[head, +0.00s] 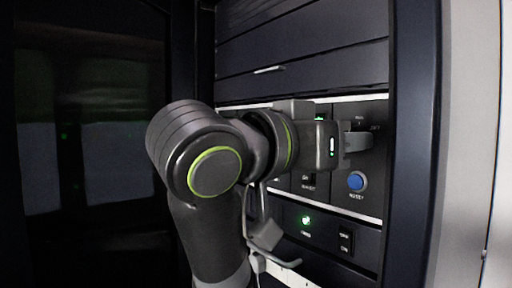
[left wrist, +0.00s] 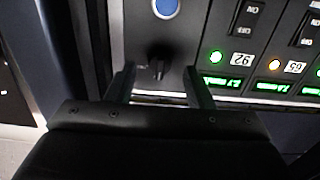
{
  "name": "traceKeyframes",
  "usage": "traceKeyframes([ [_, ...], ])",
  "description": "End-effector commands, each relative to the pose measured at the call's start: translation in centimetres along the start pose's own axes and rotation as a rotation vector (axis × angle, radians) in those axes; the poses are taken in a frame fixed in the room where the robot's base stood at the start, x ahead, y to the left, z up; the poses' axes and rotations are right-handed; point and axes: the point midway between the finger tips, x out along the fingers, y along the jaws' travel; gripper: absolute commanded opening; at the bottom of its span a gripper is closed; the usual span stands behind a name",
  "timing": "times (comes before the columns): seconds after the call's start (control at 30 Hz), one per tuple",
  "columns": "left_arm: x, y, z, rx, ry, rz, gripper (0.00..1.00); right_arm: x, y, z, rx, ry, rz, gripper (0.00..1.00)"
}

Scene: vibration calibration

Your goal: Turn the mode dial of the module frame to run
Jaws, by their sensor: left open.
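The module frame's front panel (head: 375,182) is grey with a blue button below my gripper. The black mode dial (left wrist: 158,62) shows in the left wrist view, between and just beyond my left gripper's fingertips (left wrist: 160,80). The fingers are open, one on each side of the dial. I cannot tell whether they touch it. In the head view my left gripper (head: 358,142) reaches the panel beneath small white labels and hides the dial. The dial's pointer setting is too dark to read. My right gripper is in neither view.
The blue button (head: 357,181) sits close below the gripper and also shows in the left wrist view (left wrist: 165,8). Neighbouring modules have black switches, lamps and green displays (left wrist: 220,82). A dark cabinet post (head: 415,150) stands close on the right.

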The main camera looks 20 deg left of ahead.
Motion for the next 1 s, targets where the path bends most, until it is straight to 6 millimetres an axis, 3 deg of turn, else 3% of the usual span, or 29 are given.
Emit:
traceKeyframes([
  [0.13, -3.4, -0.1, 0.0, 0.006, 0.008, -0.005, 0.47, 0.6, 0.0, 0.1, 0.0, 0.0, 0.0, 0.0],
  [0.7, -8.8, -0.1, 0.6, 0.003, 0.004, -0.004, 0.47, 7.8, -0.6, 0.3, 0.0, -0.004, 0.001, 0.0],
  [1.0, -13.2, -0.1, 0.1, 0.001, 0.004, -0.004, 0.47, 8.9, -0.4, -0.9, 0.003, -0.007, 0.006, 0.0],
])
